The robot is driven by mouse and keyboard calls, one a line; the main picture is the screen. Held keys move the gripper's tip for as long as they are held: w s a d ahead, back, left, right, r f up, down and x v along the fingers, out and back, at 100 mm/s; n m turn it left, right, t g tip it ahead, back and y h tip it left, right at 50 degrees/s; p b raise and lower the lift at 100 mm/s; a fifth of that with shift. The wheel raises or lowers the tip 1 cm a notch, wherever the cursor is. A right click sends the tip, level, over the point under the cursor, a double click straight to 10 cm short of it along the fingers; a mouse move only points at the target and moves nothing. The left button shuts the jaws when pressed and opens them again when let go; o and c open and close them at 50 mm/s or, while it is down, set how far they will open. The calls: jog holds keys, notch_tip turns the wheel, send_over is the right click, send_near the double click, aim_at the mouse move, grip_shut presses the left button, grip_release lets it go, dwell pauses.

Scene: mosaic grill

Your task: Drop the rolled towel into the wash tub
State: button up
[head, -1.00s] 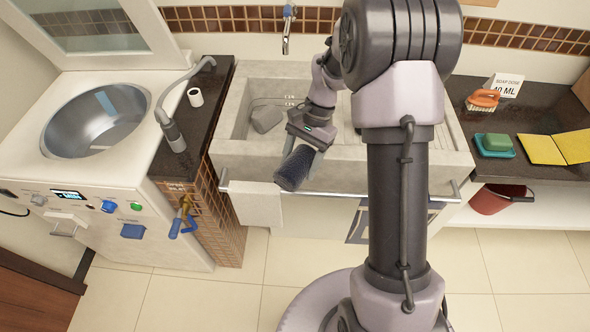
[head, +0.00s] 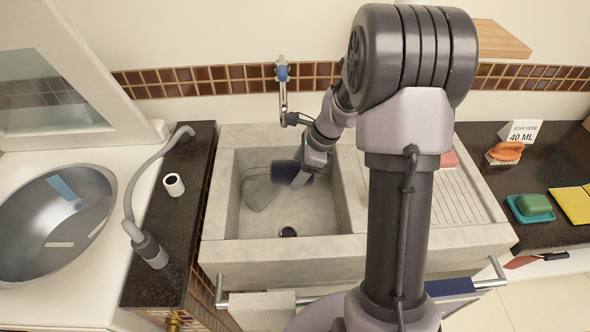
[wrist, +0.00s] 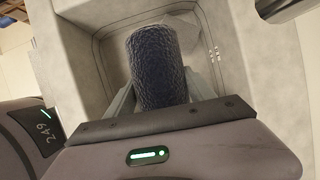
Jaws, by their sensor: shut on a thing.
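The rolled towel is dark blue with a rough texture; it shows in the head view (head: 284,171) and large in the wrist view (wrist: 158,65). My gripper (head: 299,177) is shut on it, with a finger on each side in the wrist view (wrist: 163,98). The towel is over the back part of the stone basin (head: 275,221), which looks like the wash tub; I cannot tell exactly how high it is above the floor.
A tap (head: 282,85) hangs over the basin's back edge. Left are a dark counter with a white roll (head: 173,185), a grey hose sprayer (head: 150,251) and a machine with a round metal bowl (head: 55,225). Right are a ribbed drainboard (head: 458,196) and a green sponge (head: 533,204).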

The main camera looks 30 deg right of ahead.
notch_tip(320, 180, down, 4)
jog(key=b, duration=0.2)
jog(key=shift+f+b, duration=0.2)
jog(key=shift+b, duration=0.2)
jog(key=shift+r, duration=0.15)
jog(key=o, duration=1.5)
jog(key=shift+r, duration=0.1)
jog(key=p+v, duration=0.7)
jog(key=v, duration=1)
jog(key=shift+r, duration=0.15)
